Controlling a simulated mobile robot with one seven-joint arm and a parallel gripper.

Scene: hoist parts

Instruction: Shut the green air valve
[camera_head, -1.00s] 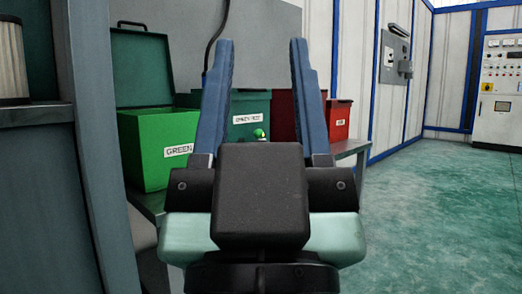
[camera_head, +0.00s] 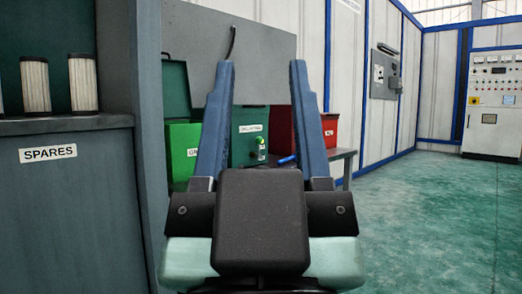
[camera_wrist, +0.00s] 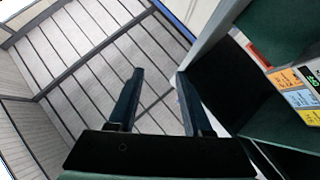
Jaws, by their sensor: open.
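My gripper (camera_head: 262,70) is open and empty, its two blue fingers pointing up in the head view. It also shows in the wrist view (camera_wrist: 159,74), with nothing between the fingers. A small bright green round part (camera_head: 261,142) shows between the fingers in the head view, farther back, in front of a dark green box. A blue bar (camera_head: 286,160) shows just right of it. I cannot tell for sure whether either belongs to the green air valve, nor how its handle stands. My gripper hides part of that area.
A bright green bin (camera_head: 182,140), the dark green box (camera_head: 245,119) and a red bin (camera_head: 329,130) stand on a bench. A grey cabinet marked SPARES (camera_head: 70,200) with filters (camera_head: 83,80) is close on the left. Green floor (camera_head: 430,220) is clear on the right.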

